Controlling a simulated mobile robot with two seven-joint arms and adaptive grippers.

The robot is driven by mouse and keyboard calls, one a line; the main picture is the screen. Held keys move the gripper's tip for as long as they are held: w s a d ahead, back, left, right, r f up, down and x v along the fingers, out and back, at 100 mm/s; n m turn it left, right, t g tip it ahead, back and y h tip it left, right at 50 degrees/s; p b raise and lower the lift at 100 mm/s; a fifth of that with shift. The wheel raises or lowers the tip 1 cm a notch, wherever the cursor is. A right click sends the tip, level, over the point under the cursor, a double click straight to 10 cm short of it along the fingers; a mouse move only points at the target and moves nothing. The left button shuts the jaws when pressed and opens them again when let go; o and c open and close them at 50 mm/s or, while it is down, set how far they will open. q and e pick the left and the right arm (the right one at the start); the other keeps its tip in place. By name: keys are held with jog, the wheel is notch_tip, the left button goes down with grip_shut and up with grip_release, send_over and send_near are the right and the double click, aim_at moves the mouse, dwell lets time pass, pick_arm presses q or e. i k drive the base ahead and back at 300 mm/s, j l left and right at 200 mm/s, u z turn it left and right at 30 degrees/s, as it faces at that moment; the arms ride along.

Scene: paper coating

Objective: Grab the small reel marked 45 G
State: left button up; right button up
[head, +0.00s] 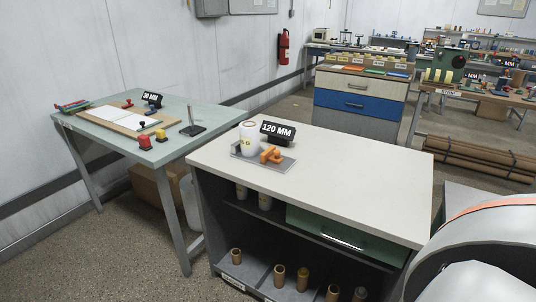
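A white reel (250,138) stands upright on a grey tray (281,163) on the pale-topped cabinet in the head view. It carries a small yellowish mark that is too small to read, so I cannot tell whether it says 45 G. An orange object (271,155) sits beside it on the tray. A black sign reading 120 MM (278,132) stands just behind them. Neither of my grippers is in view.
The cabinet top (370,185) is clear right of the tray. Several brown tubes stand on its lower shelf, including one tube (279,276). A green table (187,113) with a 30 MM sign (152,99) stands at left. Stacked brown rolls (478,158) lie at right.

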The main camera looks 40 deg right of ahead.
aim_at(249, 130)
jog(key=i+z, duration=0.1)
jog(key=z, duration=0.4)
jog(key=j+z, duration=0.1)
jog(key=z, duration=0.35)
jog(key=i+j+z, duration=0.1)
jog(key=z, duration=0.4)
jog(key=i+j+z, duration=0.1)
jog(key=j+z, duration=0.15)
jog(key=i+j+z, duration=0.2)
jog(key=j+z, duration=0.25)
jog(key=j, duration=0.15)
jog(key=j+z, duration=0.2)
jog(key=j, duration=0.75)
jog(key=i, duration=0.05)
